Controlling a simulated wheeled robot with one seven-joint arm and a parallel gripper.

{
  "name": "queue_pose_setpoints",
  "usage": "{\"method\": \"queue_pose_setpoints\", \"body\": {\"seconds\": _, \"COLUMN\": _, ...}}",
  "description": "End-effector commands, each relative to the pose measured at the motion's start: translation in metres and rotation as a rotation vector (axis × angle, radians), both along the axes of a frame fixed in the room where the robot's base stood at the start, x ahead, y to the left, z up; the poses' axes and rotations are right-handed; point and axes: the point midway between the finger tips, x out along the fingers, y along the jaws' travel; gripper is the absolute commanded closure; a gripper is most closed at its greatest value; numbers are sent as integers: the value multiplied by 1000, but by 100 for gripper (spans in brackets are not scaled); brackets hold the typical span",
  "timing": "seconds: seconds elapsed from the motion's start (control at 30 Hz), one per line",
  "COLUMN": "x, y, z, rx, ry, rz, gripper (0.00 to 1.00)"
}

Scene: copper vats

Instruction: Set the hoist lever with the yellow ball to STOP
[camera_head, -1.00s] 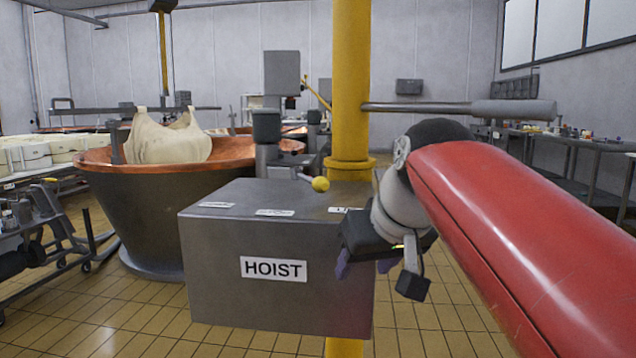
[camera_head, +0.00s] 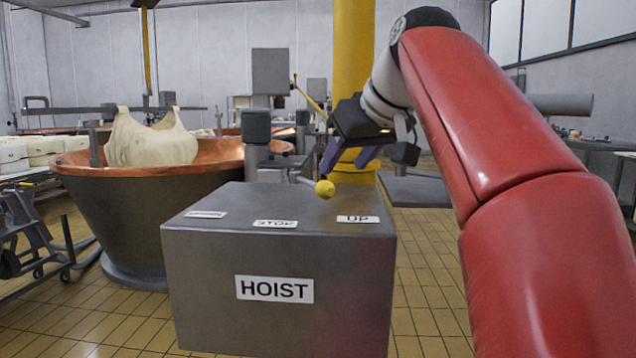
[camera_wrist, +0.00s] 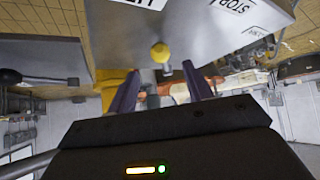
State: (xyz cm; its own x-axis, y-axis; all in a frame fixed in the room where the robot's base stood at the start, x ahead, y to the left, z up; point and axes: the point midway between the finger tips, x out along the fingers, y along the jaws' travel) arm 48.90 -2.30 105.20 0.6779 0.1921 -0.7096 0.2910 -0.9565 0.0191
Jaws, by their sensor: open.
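The grey hoist box (camera_head: 280,265) with a HOIST label stands in front of me. Its lever ends in a yellow ball (camera_head: 324,189) above the box top. My gripper (camera_head: 345,160) is open and empty, above and slightly right of the ball. In the wrist view, the yellow ball (camera_wrist: 160,53) shows just beyond and between the open fingertips (camera_wrist: 160,71), apart from both. The lever's rod is partly hidden by the ball.
A yellow post (camera_head: 357,60) rises behind the box, close to my gripper. A copper vat (camera_head: 110,210) with a cloth bag (camera_head: 150,138) stands at left. A third label (camera_head: 206,214) on the box top is unreadable.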

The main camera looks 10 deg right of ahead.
Motion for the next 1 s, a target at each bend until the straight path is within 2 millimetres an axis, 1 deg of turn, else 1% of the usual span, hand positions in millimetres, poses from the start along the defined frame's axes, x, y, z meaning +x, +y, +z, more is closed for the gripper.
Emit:
{"method": "queue_pose_setpoints", "body": {"seconds": 0.13, "x": 9, "y": 2, "z": -8, "rx": -1, "ry": -2, "rz": 4, "gripper": 50}}
{"method": "queue_pose_setpoints", "body": {"seconds": 0.3, "x": 27, "y": 7, "z": -29, "rx": -1, "ry": 0, "rz": 5, "gripper": 50}}
{"method": "queue_pose_setpoints", "body": {"seconds": 0.5, "x": 46, "y": 13, "z": -48, "rx": -1, "ry": 0, "rz": 4, "gripper": 50}}
{"method": "queue_pose_setpoints", "body": {"seconds": 0.67, "x": 52, "y": 15, "z": -53, "rx": 0, "ry": -3, "rz": 3, "gripper": 50}}
{"method": "queue_pose_setpoints", "body": {"seconds": 0.9, "x": 53, "y": 15, "z": -53, "rx": 0, "ry": -3, "rz": 3, "gripper": 50}}
{"method": "queue_pose_setpoints", "body": {"seconds": 0.93, "x": 53, "y": 15, "z": -53, "rx": 0, "ry": -3, "rz": 3, "gripper": 52}}
{"method": "queue_pose_setpoints", "body": {"seconds": 1.0, "x": 53, "y": 15, "z": -53, "rx": -1, "ry": -3, "rz": 2, "gripper": 61}}
